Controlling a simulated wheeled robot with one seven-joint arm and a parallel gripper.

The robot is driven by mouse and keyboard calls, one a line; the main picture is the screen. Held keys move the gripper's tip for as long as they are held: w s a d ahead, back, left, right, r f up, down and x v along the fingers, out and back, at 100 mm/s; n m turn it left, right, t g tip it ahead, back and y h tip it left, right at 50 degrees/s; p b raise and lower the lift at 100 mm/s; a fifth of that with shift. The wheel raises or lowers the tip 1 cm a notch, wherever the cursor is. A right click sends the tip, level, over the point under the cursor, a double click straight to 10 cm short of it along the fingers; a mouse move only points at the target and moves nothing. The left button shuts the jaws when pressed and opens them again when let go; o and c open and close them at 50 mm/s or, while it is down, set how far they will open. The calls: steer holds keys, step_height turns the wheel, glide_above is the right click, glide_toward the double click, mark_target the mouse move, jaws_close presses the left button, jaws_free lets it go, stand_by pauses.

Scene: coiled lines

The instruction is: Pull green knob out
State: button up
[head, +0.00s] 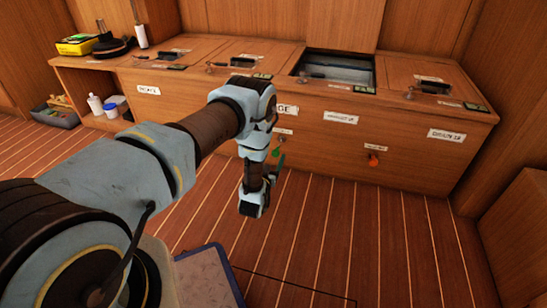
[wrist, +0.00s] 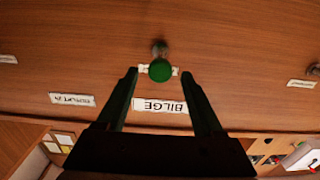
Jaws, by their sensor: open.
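The green knob (wrist: 160,71) sticks out from the wooden cabinet front on a short metallic stem, close to the BILGE label (wrist: 161,105), which appears upside down in the wrist view. My gripper (wrist: 159,75) is open, with one dark finger on each side of the knob and a gap on both sides. In the head view the green knob (head: 276,152) shows small beside my wrist, low on the cabinet front. My arm partly hides the BILGE label there.
An orange knob (head: 373,160) sits farther right on the same front. The counter above has several lidded hatches and an open square well (head: 338,70). A blue-edged board (head: 208,278) lies low in front. The striped floor (head: 345,220) is clear to the right.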

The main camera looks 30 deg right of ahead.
steer(key=p+v, duration=0.3)
steer(key=v, duration=0.7)
steer(key=w+r+n+y+p, duration=0.1)
steer(key=w+r+y, duration=0.2)
steer(key=w+r, duration=0.4)
steer(key=w+a+r+n+g+y+p, duration=0.1)
steer(key=w+a+r+n+g+y, duration=0.2)
steer(key=a+r, duration=0.4)
steer(key=w+a+r+g+y+p, duration=0.1)
steer(key=w+a+r+y, duration=0.1)
steer(key=w+a+r, duration=0.5)
steer(key=s+a+r+n+g+y+p, duration=0.15)
steer(key=s+a+r+g, duration=0.25)
steer(key=s+a+r, duration=0.7)
steer(key=s+a+r+n+g+y, duration=0.25)
steer(key=s+a+r, duration=0.55)
steer(key=s, duration=0.6)
step_height(320, 180, up, 37)
steer(key=a+g+p, duration=0.1)
steer(key=p, duration=3.7)
steer(key=shift+a+r+m, duration=0.15)
steer(key=shift+r+m, duration=0.1)
steer(key=shift+m, duration=0.05)
